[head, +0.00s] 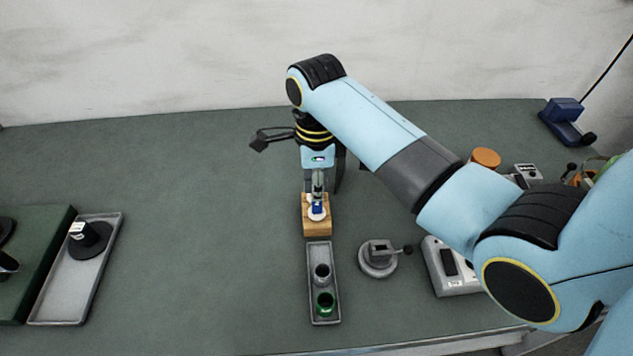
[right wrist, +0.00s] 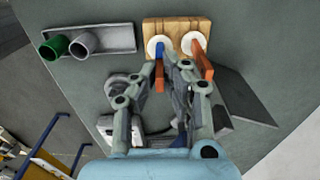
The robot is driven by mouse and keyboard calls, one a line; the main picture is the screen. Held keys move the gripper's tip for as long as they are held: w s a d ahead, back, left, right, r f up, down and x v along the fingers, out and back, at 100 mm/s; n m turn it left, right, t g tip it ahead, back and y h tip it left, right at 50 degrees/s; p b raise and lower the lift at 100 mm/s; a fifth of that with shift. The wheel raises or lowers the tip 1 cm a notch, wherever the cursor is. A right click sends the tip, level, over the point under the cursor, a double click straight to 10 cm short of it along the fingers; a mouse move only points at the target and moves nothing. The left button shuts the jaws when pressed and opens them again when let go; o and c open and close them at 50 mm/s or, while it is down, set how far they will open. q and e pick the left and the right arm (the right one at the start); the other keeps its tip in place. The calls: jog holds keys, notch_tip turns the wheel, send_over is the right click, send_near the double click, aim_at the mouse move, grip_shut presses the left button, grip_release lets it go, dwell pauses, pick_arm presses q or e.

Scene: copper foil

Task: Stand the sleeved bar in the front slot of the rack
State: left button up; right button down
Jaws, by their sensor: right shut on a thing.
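The rack is a wooden block (head: 317,228) with two white round slots, one behind the other; it also shows in the right wrist view (right wrist: 178,24). My right gripper (head: 317,190) is above it, pointing down. It is shut on the sleeved bar (right wrist: 159,80), a copper-coloured strip with a blue sleeve (head: 317,208). The bar is upright at the front slot (head: 317,216), its blue part overlapping the white ring. I cannot tell how deep it sits. A second copper-coloured bar (right wrist: 203,62) stands at the rear slot in the wrist view. My left gripper is not in view.
A narrow grey tray (head: 323,254) with a grey cup (head: 322,272) and a green cup (head: 325,303) lies just in front of the rack. A round grey fixture (head: 378,262) stands to its right. A long tray (head: 65,290) lies at left; the table between is clear.

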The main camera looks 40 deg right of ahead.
jog(key=shift+f, duration=0.3)
dwell(0.5)
jog(key=shift+f, duration=0.25)
jog(key=c, duration=1.4)
grip_release()
jog(key=shift+o, duration=0.2)
jog(key=shift+r, duration=0.1)
notch_tip(320, 180, up, 12)
jog(key=o, duration=0.3)
